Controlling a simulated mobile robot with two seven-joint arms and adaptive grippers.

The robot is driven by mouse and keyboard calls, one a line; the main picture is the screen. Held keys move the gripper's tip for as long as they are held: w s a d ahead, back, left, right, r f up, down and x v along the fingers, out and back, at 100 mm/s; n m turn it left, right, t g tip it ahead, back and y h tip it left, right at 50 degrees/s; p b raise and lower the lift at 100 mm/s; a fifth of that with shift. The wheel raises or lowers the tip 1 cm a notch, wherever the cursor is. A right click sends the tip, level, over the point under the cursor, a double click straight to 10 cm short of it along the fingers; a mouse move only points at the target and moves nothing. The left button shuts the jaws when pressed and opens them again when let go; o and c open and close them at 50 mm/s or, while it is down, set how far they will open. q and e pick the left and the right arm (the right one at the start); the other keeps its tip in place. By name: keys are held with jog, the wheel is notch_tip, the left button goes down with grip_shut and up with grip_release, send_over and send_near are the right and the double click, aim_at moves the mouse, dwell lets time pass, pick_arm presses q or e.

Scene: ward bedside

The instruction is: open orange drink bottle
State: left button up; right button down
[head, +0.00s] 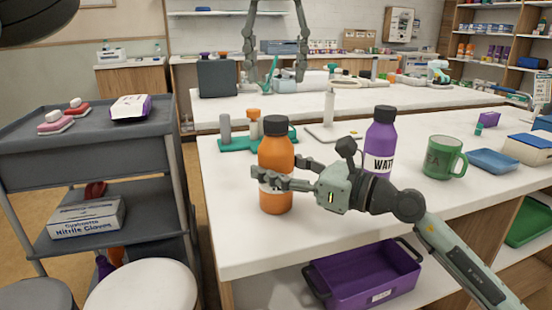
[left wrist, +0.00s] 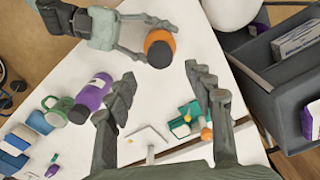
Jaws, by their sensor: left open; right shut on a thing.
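The orange drink bottle (head: 276,158) with its dark cap (head: 275,125) is upright over the near left part of the white table. My right gripper (head: 275,180) is shut around its middle from the right. Whether its base touches the table is not clear. The left wrist view shows the bottle from above, its dark cap (left wrist: 160,54) on top, with my right gripper (left wrist: 138,40) beside it. My left gripper (head: 276,76) is open and empty, fingers pointing down, higher and farther back than the bottle. Its open fingers also show in the left wrist view (left wrist: 160,80).
A purple water bottle (head: 381,140) stands right of the orange one, close to my right wrist. A green mug (head: 440,158) and blue tray (head: 493,161) are farther right. A green rack (head: 240,143) stands behind. A grey cart (head: 90,145) is left; a purple bin (head: 365,272) sits below.

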aim_at(276, 118)
pick_arm(q)
jog(key=m, duration=0.4)
jog(key=shift+f, duration=0.35)
notch_tip(276, 118, down, 7)
jog(key=shift+f, duration=0.15)
jog(key=shift+c, duration=0.4)
